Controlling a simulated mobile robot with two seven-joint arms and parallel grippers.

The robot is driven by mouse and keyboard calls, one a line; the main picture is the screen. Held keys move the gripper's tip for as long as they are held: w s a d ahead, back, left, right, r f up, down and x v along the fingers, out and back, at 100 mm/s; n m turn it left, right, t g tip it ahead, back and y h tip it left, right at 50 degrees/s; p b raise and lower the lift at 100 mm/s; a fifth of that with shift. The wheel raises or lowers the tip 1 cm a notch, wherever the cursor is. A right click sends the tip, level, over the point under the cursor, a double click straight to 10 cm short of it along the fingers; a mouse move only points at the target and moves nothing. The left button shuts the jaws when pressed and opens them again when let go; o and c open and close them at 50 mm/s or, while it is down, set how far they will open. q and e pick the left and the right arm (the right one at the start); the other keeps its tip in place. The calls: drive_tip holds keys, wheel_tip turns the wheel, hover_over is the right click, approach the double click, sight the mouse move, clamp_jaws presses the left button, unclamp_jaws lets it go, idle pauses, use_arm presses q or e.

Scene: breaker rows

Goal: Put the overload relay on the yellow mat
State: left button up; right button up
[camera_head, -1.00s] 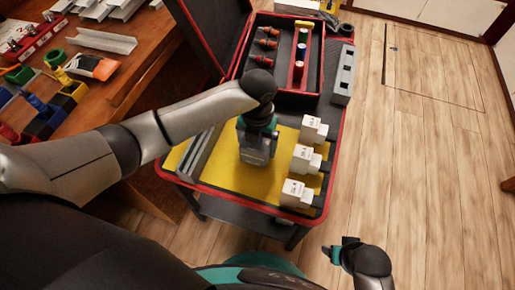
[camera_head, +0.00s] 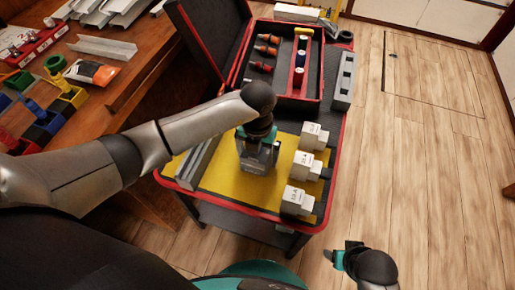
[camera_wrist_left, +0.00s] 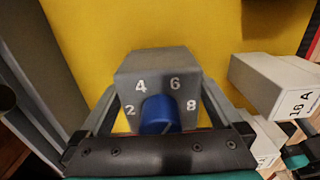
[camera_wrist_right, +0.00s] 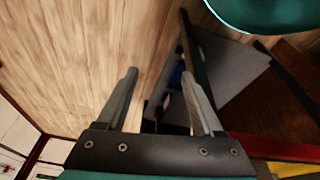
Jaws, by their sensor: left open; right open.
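The overload relay (camera_wrist_left: 160,88), a dark grey block with a blue dial and the numbers 2 to 8, shows in the left wrist view. In the head view the relay (camera_head: 258,158) stands over the yellow mat (camera_head: 222,180), partly hidden by my left gripper. My left gripper (camera_wrist_left: 160,105) is open, with one finger on each side of the relay; I cannot tell whether the fingers touch it. The relay appears upright on the mat. My right gripper (camera_wrist_right: 165,95) is open and empty, away from the cart, over the floor.
White-grey breakers (camera_head: 297,200) stand in a row at the mat's right side. A grey rail (camera_head: 193,165) lies along its left edge. Behind is a tray (camera_head: 284,97) with screwdrivers and coloured parts. A wooden bench (camera_head: 115,95) with bins is at the left.

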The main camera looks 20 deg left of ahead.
use_arm(q)
drive_tip(key=shift+r, duration=0.2)
wheel_tip(320, 180, up, 11)
drive_tip(key=p, duration=0.4)
drive_tip(key=shift+f, duration=0.15)
drive_tip(key=shift+r+p, duration=0.4)
drive_tip(key=shift+r, duration=0.2)
use_arm(e)
drive_tip(key=s+d+f, duration=0.3)
drive_tip(key=s+f, duration=0.2)
drive_tip(key=f, duration=0.4)
drive_tip(key=shift+g+h, duration=0.3)
drive_tip(key=shift+g, duration=0.1)
drive_tip(key=shift+s, duration=0.1)
